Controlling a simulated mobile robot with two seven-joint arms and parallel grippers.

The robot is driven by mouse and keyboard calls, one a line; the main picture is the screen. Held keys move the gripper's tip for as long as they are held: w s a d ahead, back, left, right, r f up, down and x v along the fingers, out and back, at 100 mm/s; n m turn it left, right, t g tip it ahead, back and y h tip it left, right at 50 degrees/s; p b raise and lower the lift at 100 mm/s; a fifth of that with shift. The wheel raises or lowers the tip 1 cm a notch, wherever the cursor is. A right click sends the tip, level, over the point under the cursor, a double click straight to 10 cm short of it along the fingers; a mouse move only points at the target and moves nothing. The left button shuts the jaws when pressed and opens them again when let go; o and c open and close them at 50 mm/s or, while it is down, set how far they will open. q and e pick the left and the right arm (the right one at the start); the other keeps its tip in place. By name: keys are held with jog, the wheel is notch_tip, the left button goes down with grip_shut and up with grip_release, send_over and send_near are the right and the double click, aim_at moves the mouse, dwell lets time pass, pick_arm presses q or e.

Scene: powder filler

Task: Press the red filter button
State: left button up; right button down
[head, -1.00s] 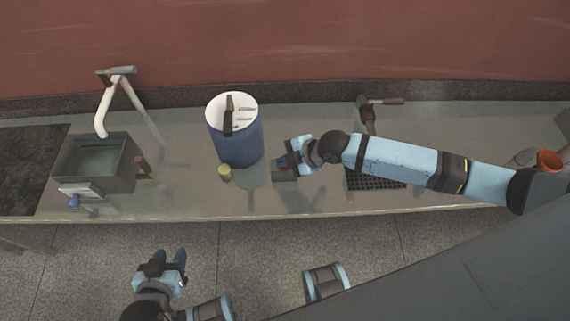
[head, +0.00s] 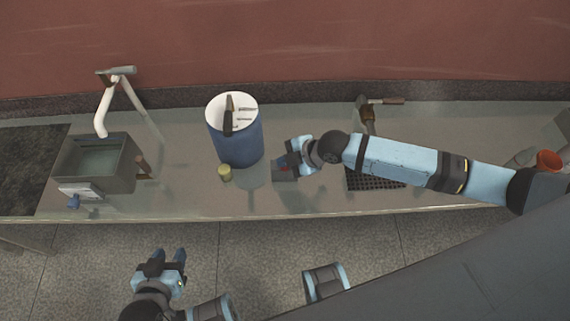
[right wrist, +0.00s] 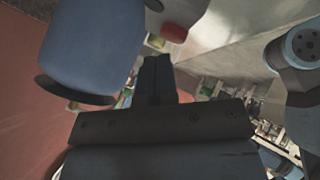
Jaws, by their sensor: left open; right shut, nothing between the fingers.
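A small grey box (head: 286,175) stands on the counter right of the blue drum. Its red button (head: 283,169) is partly covered by my right gripper in the head view. The right wrist view shows the red button (right wrist: 174,33) on the box (right wrist: 185,10), just past and slightly right of my fingertips. My right gripper (head: 286,162) is shut and empty, close to the button; I cannot tell whether it touches it. Its closed fingers also show in the right wrist view (right wrist: 156,62). My left gripper (head: 170,256) is open and empty, in front of the counter over the floor.
The blue drum (head: 236,145) has tools on its white lid. A small yellow-topped container (head: 225,173) stands in front of it. A sink with a white tap (head: 104,112) is at left. A dark grate (head: 375,183) and an orange cup (head: 549,161) are at right.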

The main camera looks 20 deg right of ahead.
jog(key=shift+f, duration=0.1)
jog(key=shift+f, duration=0.4)
dwell(0.6)
jog(key=shift+r+p, duration=0.4)
jog(key=shift+r, duration=0.1)
